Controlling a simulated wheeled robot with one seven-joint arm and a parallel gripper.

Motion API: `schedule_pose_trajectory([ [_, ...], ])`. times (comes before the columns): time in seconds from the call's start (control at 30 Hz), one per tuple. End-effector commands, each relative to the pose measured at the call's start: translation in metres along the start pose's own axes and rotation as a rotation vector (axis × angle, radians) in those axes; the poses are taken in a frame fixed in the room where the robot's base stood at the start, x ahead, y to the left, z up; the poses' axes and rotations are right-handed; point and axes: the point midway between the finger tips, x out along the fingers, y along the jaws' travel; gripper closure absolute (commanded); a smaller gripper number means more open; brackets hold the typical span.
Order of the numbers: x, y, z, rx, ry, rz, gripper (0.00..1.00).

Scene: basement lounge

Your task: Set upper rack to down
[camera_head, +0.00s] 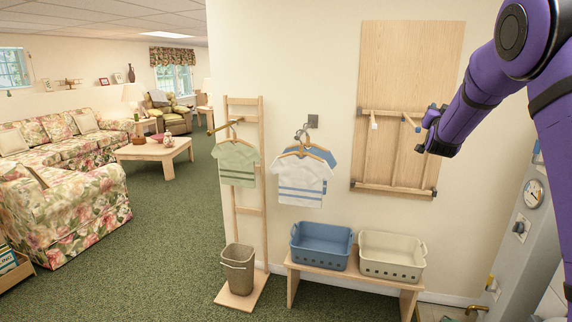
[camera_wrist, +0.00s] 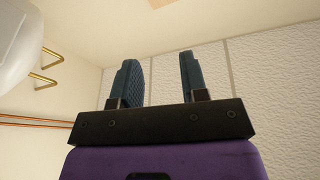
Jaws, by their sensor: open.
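A tall wooden wall panel (camera_head: 410,60) hangs on the far wall at the right in the head view. A wooden rack frame (camera_head: 385,112) lies against its lower half, with a top bar, slanted side bars and a bottom bar with dark end pieces. A pale knob or peg (camera_head: 374,122) hangs at the top bar. My gripper (camera_head: 426,128) appears in front of the panel's right edge and hides part of the frame; whether it touches cannot be told. In the wrist view its two fingers (camera_wrist: 160,78) stand apart with nothing between them. The rack is not recognisable in the wrist view.
Left of the panel, shirts (camera_head: 300,180) hang on a wall hook and a wooden stand (camera_head: 248,215) holds a green shirt. Below, a bench (camera_head: 345,275) carries a blue basket (camera_head: 320,246) and a cream basket (camera_head: 392,256). Carpet in front is clear. A grey unit (camera_head: 515,250) stands right.

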Motion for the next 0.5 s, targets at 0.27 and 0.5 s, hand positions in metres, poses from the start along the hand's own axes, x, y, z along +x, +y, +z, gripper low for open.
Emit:
schedule_pose_trajectory([
  [0.27, -0.061, -0.016, -0.049, 0.027, -0.287, -0.028, 0.60],
  [0.5, -0.138, -0.026, -0.079, 0.012, -0.534, -0.079, 0.60],
])
